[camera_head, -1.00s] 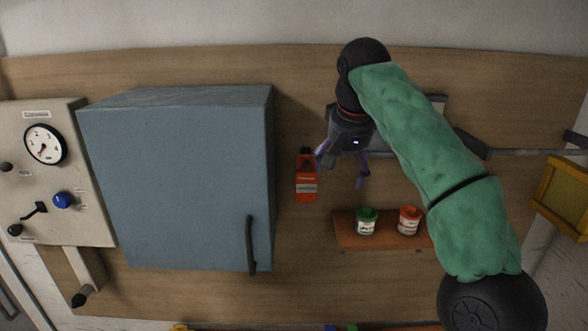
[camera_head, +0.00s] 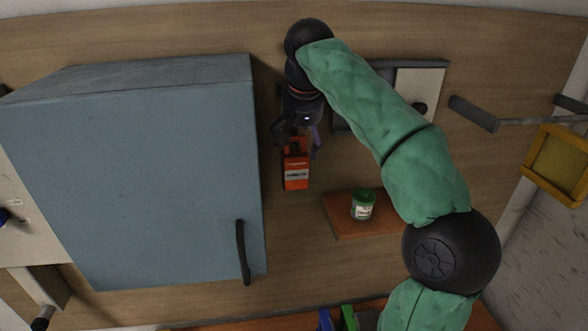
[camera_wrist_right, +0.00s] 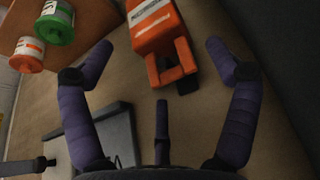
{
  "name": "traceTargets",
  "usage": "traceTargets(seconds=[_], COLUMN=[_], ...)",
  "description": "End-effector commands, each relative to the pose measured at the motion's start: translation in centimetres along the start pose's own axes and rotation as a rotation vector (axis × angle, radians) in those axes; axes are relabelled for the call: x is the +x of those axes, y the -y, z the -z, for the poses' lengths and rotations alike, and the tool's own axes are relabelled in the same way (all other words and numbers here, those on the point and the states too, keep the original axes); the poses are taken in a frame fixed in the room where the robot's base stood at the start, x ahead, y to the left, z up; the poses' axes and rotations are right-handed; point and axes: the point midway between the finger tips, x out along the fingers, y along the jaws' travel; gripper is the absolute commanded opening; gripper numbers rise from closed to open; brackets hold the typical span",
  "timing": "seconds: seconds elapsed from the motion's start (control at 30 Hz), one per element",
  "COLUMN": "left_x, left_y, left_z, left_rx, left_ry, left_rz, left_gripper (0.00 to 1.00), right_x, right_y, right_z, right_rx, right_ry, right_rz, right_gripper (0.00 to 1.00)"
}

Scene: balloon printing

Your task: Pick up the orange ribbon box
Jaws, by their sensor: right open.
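In the right wrist view the orange box (camera_wrist_right: 158,27) shows beyond and between the spread purple fingers (camera_wrist_right: 160,50), with a visible gap to each. I cannot tell how deep it sits between them. My left gripper is not in view.
The large blue cabinet (camera_head: 130,180) stands close on the left. A small shelf (camera_head: 372,222) with a green can (camera_head: 363,204) is at lower right; a red can (camera_wrist_right: 30,53) shows in the wrist view. A yellow frame (camera_head: 558,165) is far right.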

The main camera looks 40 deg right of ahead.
Motion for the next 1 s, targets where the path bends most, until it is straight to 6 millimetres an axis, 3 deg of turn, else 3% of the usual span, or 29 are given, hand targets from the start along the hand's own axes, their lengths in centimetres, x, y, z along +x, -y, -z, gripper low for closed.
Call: traceTargets(seconds=[0.47,0.77,1.0], left_x=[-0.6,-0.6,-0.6], left_y=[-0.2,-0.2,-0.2], left_z=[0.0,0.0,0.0], left_rx=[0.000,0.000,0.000], left_ry=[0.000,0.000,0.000], left_rz=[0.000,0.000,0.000], left_gripper=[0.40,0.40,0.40], right_x=[4.7,5.2,5.2], right_y=[0.4,0.5,0.5], right_z=[-0.4,-0.4,-0.4], right_rx=[0.001,0.001,0.001], right_ry=[0.001,-0.002,-0.001], right_rz=[-0.001,0.001,0.000], right_gripper=[0.88,0.88,0.23])
